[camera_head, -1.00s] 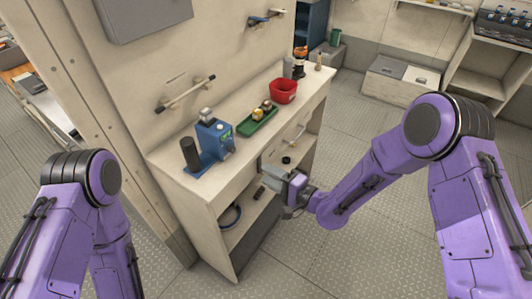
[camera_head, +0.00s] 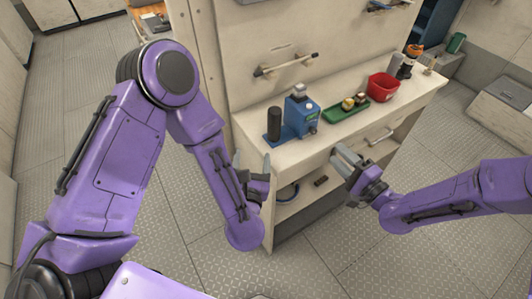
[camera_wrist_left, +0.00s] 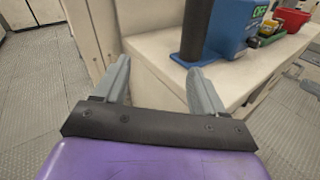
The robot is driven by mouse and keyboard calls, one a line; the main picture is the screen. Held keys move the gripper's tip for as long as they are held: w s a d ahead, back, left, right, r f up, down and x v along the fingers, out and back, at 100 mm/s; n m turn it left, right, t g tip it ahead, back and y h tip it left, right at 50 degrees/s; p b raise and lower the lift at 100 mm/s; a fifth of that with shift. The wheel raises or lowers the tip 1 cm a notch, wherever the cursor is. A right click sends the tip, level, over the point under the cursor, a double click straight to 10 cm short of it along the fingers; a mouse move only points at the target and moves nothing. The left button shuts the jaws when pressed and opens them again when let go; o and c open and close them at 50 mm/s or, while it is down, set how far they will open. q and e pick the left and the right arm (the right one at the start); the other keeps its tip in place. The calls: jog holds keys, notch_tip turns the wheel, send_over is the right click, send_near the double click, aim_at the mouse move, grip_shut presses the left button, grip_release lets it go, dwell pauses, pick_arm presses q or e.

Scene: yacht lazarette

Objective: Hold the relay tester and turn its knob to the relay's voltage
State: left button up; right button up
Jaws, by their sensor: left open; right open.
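The relay tester (camera_head: 301,113) is a blue box on the counter, with a grey relay-like block (camera_head: 299,91) on top and a dark upright cylinder (camera_head: 274,124) at its left. Its blue side also shows in the left wrist view (camera_wrist_left: 232,38), with a green display at the top edge. I cannot make out the knob's setting. My left gripper (camera_head: 256,165) is open and empty, at the counter's left front corner, short of the tester. My right gripper (camera_head: 345,159) is open and empty, in front of the counter's front edge, right of the tester.
A green tray (camera_head: 334,117) with small parts sits right of the tester, then a red bin (camera_head: 382,87). An orange-and-black item (camera_head: 410,60) stands at the far end. The counter (camera_head: 318,138) has a drawer handle and open shelf below. A wall bar (camera_head: 286,65) juts out above.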

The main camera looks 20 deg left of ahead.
aim_at(273, 131)
pick_arm(q)
jog(key=w+h, duration=0.1)
jog(key=w, duration=0.3)
jog(key=w+d+r+h, duration=0.1)
jog(key=w, duration=0.3)
jog(key=w+d+t+h, duration=0.1)
jog(key=w, duration=0.3)
jog(key=shift+w+r, duration=0.3)
jog(key=shift+r, duration=0.05)
